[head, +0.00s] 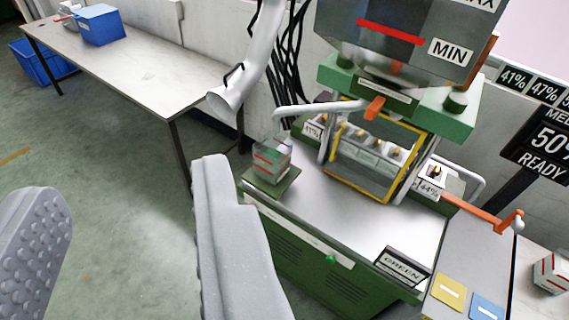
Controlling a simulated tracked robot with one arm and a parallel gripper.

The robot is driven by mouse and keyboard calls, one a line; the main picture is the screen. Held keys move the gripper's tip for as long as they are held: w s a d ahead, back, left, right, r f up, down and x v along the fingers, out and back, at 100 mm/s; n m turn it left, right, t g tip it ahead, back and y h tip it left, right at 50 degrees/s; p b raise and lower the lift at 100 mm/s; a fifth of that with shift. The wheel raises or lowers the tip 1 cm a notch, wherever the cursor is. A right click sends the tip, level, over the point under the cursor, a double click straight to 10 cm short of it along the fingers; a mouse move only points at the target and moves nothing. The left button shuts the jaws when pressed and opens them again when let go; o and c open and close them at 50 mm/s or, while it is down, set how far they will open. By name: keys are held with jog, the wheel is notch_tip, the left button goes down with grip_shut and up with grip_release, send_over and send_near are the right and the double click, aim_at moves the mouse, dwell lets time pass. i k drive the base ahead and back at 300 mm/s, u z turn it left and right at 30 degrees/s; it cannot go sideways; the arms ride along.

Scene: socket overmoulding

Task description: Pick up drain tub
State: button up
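A small clear tub with a red line (271,160), which looks like the drain tub, stands upright on a green ledge at the left end of the green machine. My gripper (128,185) is open, its two grey fingers wide apart with only floor showing between them. The right finger is nearer the tub in the picture, to its lower left, and does not appear to touch it. The tub's contents are hard to make out.
The green machine (400,228) has a yellow-framed guard (364,194) and an orange handle (374,108). A similar red-marked container (552,272) stands at the right edge. A grey table (150,75) with a blue box (100,25) is back left. Open floor lies left.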

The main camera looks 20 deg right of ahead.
aim_at(272, 154)
jog(key=z, duration=0.05)
jog(key=i, duration=1)
jog(key=u, duration=0.05)
